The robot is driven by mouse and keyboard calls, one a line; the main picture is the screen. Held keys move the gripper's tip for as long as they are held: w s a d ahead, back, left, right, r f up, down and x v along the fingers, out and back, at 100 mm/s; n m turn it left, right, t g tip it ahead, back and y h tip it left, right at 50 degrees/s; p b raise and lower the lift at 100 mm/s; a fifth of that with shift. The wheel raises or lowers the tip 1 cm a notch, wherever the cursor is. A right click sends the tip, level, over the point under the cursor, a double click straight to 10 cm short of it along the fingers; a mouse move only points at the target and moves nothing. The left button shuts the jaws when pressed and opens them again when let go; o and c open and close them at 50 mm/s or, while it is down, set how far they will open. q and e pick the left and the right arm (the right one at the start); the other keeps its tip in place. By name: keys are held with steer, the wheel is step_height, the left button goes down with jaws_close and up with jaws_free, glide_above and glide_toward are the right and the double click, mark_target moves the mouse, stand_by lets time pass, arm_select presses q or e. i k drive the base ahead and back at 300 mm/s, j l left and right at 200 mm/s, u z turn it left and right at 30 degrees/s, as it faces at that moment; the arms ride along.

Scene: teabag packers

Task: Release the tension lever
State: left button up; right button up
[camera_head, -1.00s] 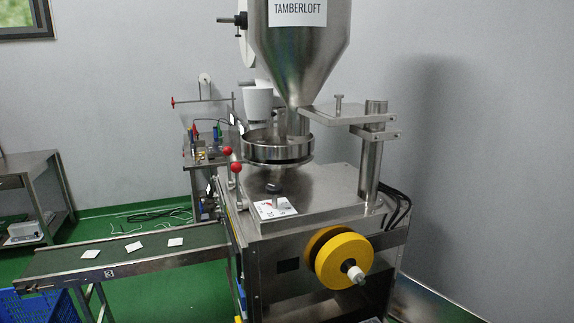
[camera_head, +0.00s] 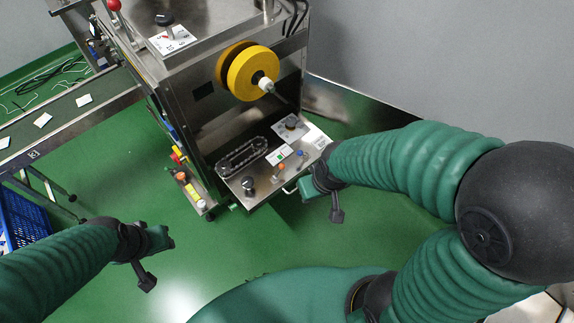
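The packing machine (camera_head: 225,130) stands ahead, with a yellow reel (camera_head: 251,72) on its front. Below the reel a control panel (camera_head: 262,182) juts out. It carries a small orange-tipped lever (camera_head: 279,168), a blue-tipped lever (camera_head: 300,154) and black knobs. No readable label shows which one is the tension lever. My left gripper (camera_head: 163,239) is over the green floor at lower left, apart from the machine. My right gripper (camera_head: 306,190) is near the panel's right front corner; contact is unclear. Neither gripper's finger gap is clear.
A conveyor (camera_head: 70,112) with several white packets runs off to the left. A blue crate (camera_head: 22,217) stands below it. A chain loop (camera_head: 243,156) lies at the panel's left. Coloured fittings (camera_head: 188,180) line the machine's lower left side. The green floor in front is clear.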

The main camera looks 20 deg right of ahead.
mark_target(275, 177)
steer(key=i, duration=0.45)
steer(key=i+j+z, duration=0.1)
steer(key=i, duration=0.35)
